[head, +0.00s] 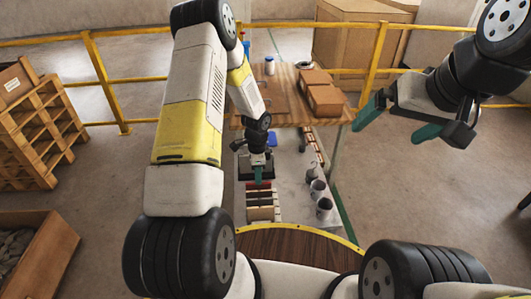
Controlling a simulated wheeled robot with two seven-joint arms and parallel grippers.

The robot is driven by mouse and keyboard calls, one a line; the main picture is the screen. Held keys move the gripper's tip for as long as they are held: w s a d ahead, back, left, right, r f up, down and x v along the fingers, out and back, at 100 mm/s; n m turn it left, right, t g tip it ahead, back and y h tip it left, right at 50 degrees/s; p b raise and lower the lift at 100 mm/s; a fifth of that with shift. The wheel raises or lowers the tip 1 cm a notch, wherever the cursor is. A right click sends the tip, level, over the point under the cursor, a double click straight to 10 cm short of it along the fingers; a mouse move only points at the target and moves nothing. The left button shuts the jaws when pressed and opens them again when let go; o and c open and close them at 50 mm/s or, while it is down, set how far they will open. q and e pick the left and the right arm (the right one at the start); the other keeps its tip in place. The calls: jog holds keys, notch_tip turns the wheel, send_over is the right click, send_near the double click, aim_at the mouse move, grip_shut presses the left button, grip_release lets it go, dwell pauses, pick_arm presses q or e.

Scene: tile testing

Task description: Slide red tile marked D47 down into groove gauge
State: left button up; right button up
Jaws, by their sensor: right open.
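My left gripper (258,176) points down over the narrow grey bench, just behind a small rack (260,213) with pale, dark and red slabs in it. Its teal fingers look close together, but I cannot tell whether a tile is between them. The marking D47 cannot be read on anything here, and I cannot pick out the groove gauge with certainty. My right gripper (386,132) is open and empty, held in the air to the right of the bench.
Several grey mugs (324,207) stand along the bench's right side. A wooden table (290,97) behind carries brown boxes (325,100) and a white bottle (269,66). Yellow railings (110,85) run behind. A wooden rack (38,130) stands at left. The floor at right is clear.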

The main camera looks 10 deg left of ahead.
pick_arm(q)
jog(key=shift+f, duration=2.55)
grip_shut()
notch_tip(320, 180, up, 11)
dwell(1.2)
